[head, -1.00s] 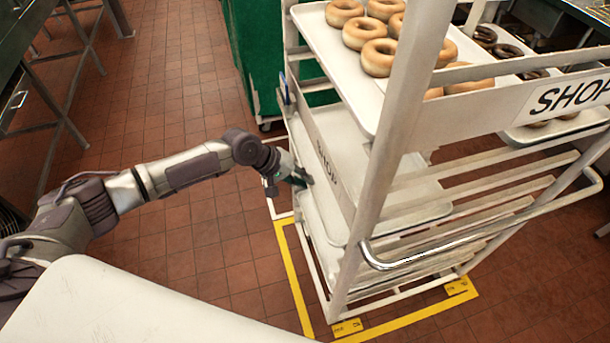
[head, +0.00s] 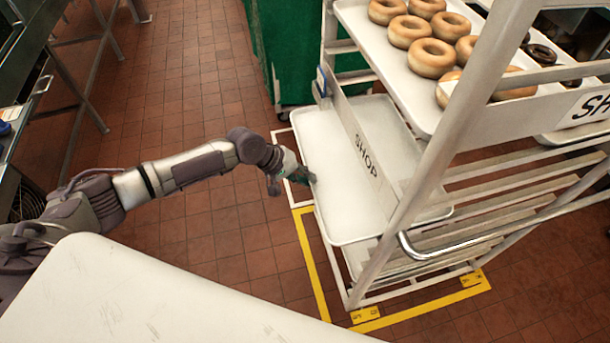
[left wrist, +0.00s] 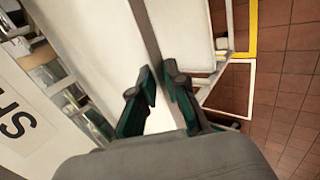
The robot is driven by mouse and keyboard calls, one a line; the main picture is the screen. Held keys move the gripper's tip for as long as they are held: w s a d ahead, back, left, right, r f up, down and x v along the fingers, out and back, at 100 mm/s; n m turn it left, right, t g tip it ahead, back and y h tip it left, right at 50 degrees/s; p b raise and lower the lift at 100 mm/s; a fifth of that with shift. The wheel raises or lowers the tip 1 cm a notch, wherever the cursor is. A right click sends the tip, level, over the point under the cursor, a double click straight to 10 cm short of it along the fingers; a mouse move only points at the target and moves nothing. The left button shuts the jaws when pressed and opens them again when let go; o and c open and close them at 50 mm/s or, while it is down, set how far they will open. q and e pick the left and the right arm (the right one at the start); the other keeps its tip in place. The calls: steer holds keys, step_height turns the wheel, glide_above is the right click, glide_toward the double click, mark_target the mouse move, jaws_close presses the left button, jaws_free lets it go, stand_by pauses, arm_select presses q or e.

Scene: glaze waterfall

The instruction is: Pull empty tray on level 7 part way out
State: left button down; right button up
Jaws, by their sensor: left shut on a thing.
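The empty white tray (head: 325,200) sticks part way out of the left side of the white rack (head: 455,135), below the SHOP panel. No goods show on its visible surface; its inner part is hidden by the panel and post. My left gripper (head: 304,177) is at its outer left edge. In the left wrist view the left gripper (left wrist: 162,85) has its two dark green fingers on either side of the rim of the tray (left wrist: 95,35), shut on it. My right gripper is not in view.
A higher tray (head: 402,75) holds several bagels (head: 432,58). A green bin (head: 290,50) stands behind the rack. Yellow floor tape (head: 312,265) runs around the rack's base. A metal table (head: 45,85) is at the far left; the tiled floor between is clear.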

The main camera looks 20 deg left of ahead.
arm_select(q)
steer(key=shift+d+r, duration=0.1)
steer(key=c, duration=1.1)
jaws_free()
steer(key=v, duration=1.2)
